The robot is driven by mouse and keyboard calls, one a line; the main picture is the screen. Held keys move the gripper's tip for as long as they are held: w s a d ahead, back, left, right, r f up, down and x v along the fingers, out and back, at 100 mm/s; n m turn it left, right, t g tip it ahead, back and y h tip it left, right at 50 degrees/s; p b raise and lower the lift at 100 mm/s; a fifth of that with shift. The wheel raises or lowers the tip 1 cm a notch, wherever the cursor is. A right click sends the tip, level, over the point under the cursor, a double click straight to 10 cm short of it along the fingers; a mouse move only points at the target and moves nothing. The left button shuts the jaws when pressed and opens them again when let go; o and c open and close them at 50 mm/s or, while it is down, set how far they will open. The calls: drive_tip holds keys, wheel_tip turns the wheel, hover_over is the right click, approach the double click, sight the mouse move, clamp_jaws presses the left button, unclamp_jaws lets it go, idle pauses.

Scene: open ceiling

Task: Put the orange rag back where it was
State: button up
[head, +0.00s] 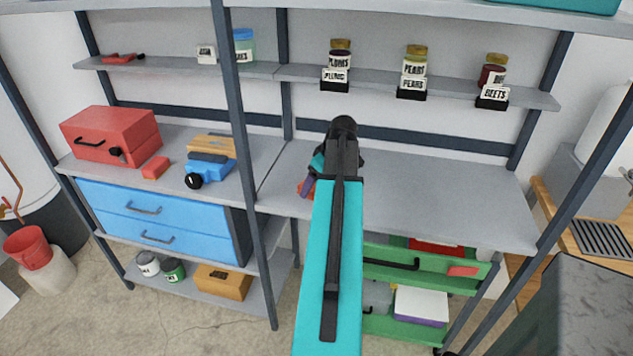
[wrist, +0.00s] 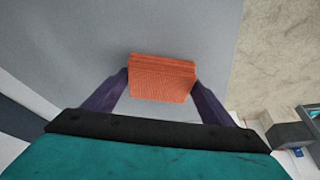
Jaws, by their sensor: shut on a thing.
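The orange rag (wrist: 162,78) is a folded, ribbed block between the two purple fingers of my gripper (wrist: 161,84) in the wrist view. My gripper is shut on it. In the head view, a small orange part of the rag (head: 302,190) shows beside my gripper (head: 308,185), over the left part of the right-hand grey worktop (head: 430,195). My arm hides most of the gripper and rag there. I cannot tell whether the rag touches the worktop.
A red toolbox (head: 110,135), a small red-orange block (head: 155,168) and a blue tool (head: 208,170) sit on the left worktop. A dark upright post (head: 240,140) stands left of my gripper. Labelled jars line the upper shelf (head: 450,90). The right worktop is mostly clear. A green cart (head: 420,275) stands below.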

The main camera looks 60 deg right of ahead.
drive_tip(key=o, duration=1)
drive_tip(key=shift+r, duration=0.1)
drive_tip(key=shift+b+v, duration=0.9)
drive_tip(key=shift+v, duration=5.15)
drive_tip(key=shift+r, duration=0.1)
